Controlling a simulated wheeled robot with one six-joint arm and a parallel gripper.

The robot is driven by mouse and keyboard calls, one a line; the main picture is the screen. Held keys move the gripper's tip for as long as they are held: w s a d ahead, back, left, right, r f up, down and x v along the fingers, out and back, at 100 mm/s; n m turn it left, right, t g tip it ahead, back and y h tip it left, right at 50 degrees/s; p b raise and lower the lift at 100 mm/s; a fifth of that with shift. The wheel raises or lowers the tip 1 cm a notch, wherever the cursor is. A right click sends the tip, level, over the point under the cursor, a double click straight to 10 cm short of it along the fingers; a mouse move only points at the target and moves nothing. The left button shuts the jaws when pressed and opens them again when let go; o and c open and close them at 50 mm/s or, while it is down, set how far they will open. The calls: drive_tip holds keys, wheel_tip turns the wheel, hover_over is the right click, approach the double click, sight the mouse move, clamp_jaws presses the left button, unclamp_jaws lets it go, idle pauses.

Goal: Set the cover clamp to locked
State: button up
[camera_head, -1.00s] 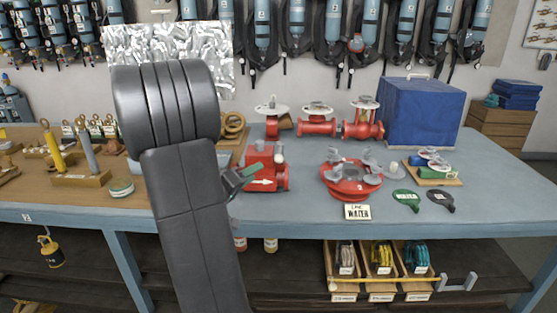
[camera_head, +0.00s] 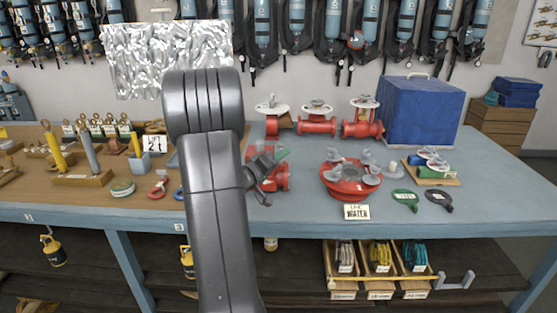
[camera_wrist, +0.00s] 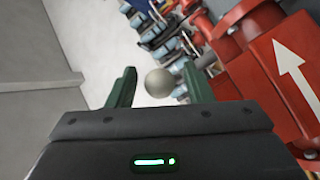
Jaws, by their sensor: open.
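A red body with a white arrow (camera_wrist: 290,75) fills the right of the wrist view. In the head view this red body (camera_head: 270,182) stands on the bench, partly hidden by my arm and gripper. A pale round knob (camera_wrist: 159,84) shows between my green fingers in the wrist view. My gripper (camera_wrist: 159,72) is open, with a finger to either side of the knob and gaps visible.
Red valves (camera_head: 317,124) stand behind. A blue box (camera_head: 422,112) is at the back right. The bench front (camera_head: 300,215) is mostly bare.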

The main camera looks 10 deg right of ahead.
clamp_jaws()
